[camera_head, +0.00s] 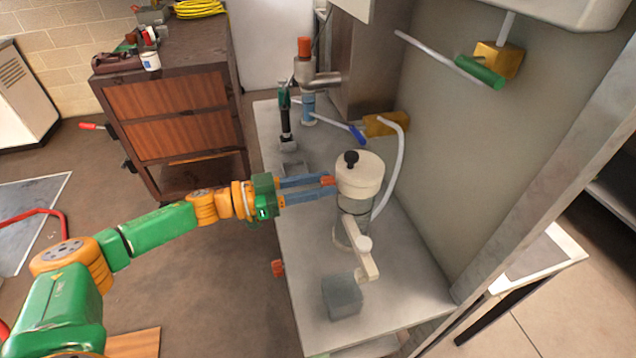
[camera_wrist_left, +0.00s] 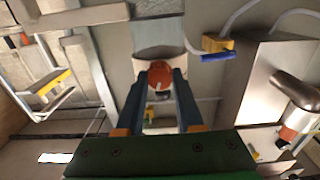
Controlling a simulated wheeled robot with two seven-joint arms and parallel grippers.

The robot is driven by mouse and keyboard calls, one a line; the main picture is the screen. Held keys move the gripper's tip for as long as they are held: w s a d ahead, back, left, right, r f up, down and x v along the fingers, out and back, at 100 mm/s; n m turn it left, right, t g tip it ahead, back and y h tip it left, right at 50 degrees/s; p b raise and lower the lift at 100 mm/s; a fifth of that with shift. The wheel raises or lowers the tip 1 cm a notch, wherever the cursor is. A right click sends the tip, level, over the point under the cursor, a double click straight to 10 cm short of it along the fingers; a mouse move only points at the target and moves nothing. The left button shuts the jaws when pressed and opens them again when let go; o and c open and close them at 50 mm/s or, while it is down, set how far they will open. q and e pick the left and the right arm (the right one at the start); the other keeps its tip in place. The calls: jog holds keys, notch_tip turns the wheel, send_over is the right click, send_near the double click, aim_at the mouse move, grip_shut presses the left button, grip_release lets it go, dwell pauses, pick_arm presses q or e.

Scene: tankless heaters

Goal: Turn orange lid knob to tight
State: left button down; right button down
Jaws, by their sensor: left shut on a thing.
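A cream canister lid (camera_head: 360,174) with a black top knob (camera_head: 351,157) sits on a clear-bodied filter housing on the grey bench. An orange knob (camera_head: 327,180) is on the left side of the lid. It also shows in the wrist view as a round orange knob (camera_wrist_left: 160,75). My left gripper (camera_head: 331,186) reaches in from the left, with its blue-grey fingers on either side of the orange knob. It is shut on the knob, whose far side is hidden. In the wrist view, the fingertips (camera_wrist_left: 162,78) flank the knob. My right gripper is out of view.
A white lever arm (camera_head: 366,262) and a grey block (camera_head: 342,297) stand in front of the housing. Behind it are a brass valve (camera_head: 383,124) with a blue handle and an orange-capped metal fitting (camera_head: 304,47). A grey wall panel is close on the right.

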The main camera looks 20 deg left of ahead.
pick_arm(q)
jog(key=shift+m, duration=0.3)
jog(key=m, duration=0.4)
jog(key=shift+f+m+b, duration=0.1)
jog(key=shift+m+b, duration=0.3)
jog(key=shift+s+d+f+m+b, duration=0.1)
jog(key=shift+m+b, duration=2.95)
jog(key=shift+m, duration=3.75)
jog(key=c, duration=0.5)
grip_release()
jog(key=shift+c, duration=0.2)
